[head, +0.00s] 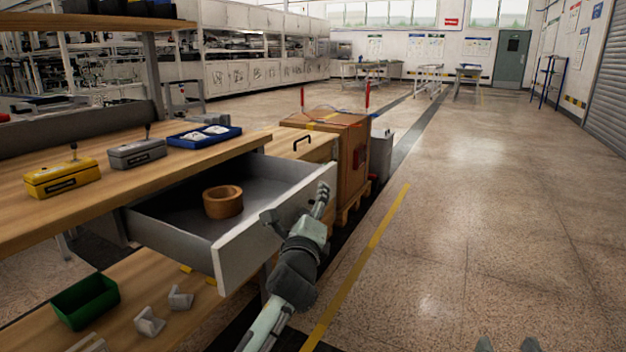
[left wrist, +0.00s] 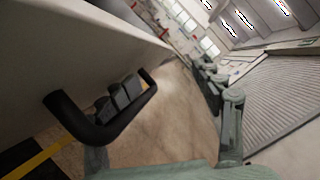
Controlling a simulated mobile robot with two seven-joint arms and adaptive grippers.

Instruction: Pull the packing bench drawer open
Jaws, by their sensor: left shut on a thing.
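The packing bench drawer (head: 238,255) stands pulled out from under the bench top in the head view, with a round wooden bowl-like piece (head: 223,202) inside. My left gripper (head: 296,205) is at the outer face of the drawer front. In the left wrist view, the black drawer handle (left wrist: 108,132) shows with one finger of my left gripper (left wrist: 180,95) seen through its loop and the other finger on the outer side. The gripper is shut on the handle. In the head view it hides the handle. Fingertips of my right gripper (head: 507,344) show apart at the bottom edge, empty.
The bench top (head: 110,195) carries a yellow box (head: 61,179), a grey box (head: 137,154) and a blue tray (head: 205,137). A green bin (head: 86,301) sits on the lower shelf. The floor (head: 480,220) to the right is clear.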

